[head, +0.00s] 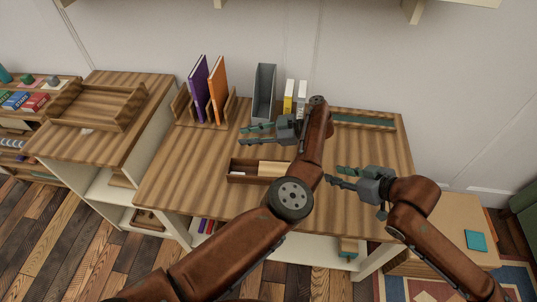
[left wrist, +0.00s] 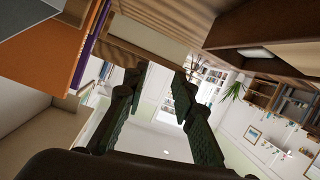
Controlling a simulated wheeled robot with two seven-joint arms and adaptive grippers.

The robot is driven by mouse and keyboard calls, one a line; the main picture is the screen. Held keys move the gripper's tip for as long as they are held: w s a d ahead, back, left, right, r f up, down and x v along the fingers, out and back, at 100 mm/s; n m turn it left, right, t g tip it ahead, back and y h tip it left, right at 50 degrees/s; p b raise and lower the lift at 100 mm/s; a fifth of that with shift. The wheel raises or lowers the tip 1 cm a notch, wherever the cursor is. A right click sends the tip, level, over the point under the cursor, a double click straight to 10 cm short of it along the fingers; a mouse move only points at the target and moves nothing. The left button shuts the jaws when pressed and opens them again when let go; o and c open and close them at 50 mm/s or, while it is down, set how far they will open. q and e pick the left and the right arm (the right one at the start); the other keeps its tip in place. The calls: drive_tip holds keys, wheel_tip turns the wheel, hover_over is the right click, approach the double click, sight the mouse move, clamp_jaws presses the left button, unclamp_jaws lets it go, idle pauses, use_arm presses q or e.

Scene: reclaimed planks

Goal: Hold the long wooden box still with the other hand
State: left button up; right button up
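The long wooden box (head: 236,179) lies on the desk, dark brown, with a small pale item in its open left part and a light wood panel over its right part. My left arm hides its right end. It seems to show at the upper right of the left wrist view (left wrist: 235,28). My left gripper (head: 245,134) is open and empty, behind the box in the head view, fingers pointing left. Its parted fingers show in the left wrist view (left wrist: 160,85). My right gripper (head: 333,175) is open and empty, right of the box and apart from it, fingers pointing left.
Purple (head: 197,88) and orange (head: 217,90) books stand in a wooden rack at the back left. A grey holder (head: 264,92) stands behind my left gripper, with a yellow box (head: 288,103) beside it. The desk (head: 190,165) is clear left of the wooden box.

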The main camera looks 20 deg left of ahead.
sight(248, 159)
use_arm(q)
drive_tip(key=s+d+f, duration=0.1)
drive_tip(key=d, duration=0.2)
drive_tip(key=d+f+m+h, duration=0.1)
drive_tip(key=d, duration=0.1)
drive_tip(key=s+d+f+m, duration=0.1)
drive_tip(key=d+f, duration=0.1)
drive_tip(key=d, duration=0.1)
drive_tip(key=shift+s+d, duration=0.3)
drive_tip(key=shift+s, duration=0.05)
drive_tip(key=shift+x, duration=3.8)
drive_tip(key=shift+w+f, duration=0.1)
clamp_jaws()
